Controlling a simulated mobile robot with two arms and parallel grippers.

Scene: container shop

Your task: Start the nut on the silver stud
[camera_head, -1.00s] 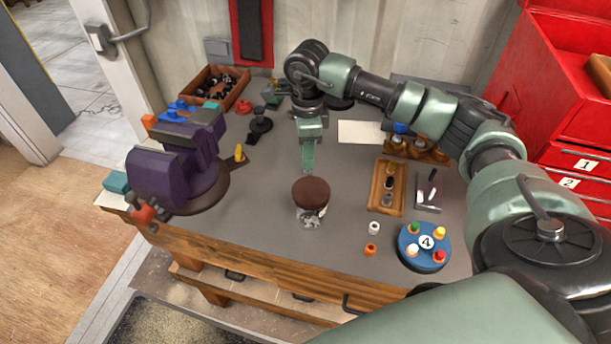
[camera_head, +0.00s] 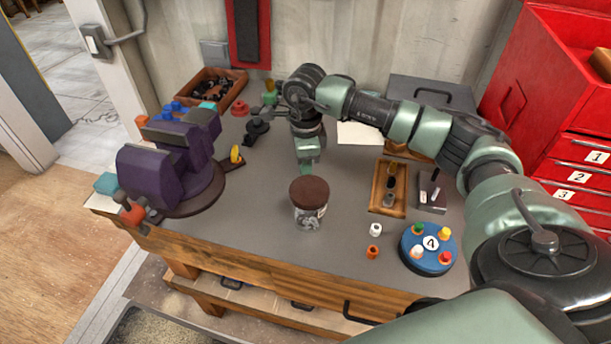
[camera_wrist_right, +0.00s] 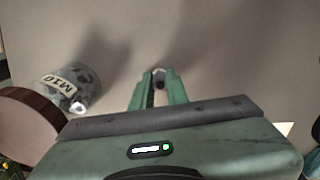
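My right gripper (camera_head: 306,170) points down over the middle of the bench, just behind a clear jar (camera_head: 308,216) with a brown lid. In the right wrist view its green fingertips (camera_wrist_right: 159,76) are close together around a small grey ring-like piece, which looks like a nut (camera_wrist_right: 159,73). The jar, labelled M10 (camera_wrist_right: 62,84), is left of the fingers there. A dark grey block (camera_head: 432,192) with small upright pins stands on the right of the bench; I cannot tell whether one is the silver stud. My left gripper is not in view.
A wooden tray (camera_head: 375,203) of small parts sits left of the block. A blue round stand (camera_head: 428,262) with coloured pegs is at front right. A purple vise (camera_head: 152,182) is at left, a parts box (camera_head: 240,93) behind. Bench between vise and jar is clear.

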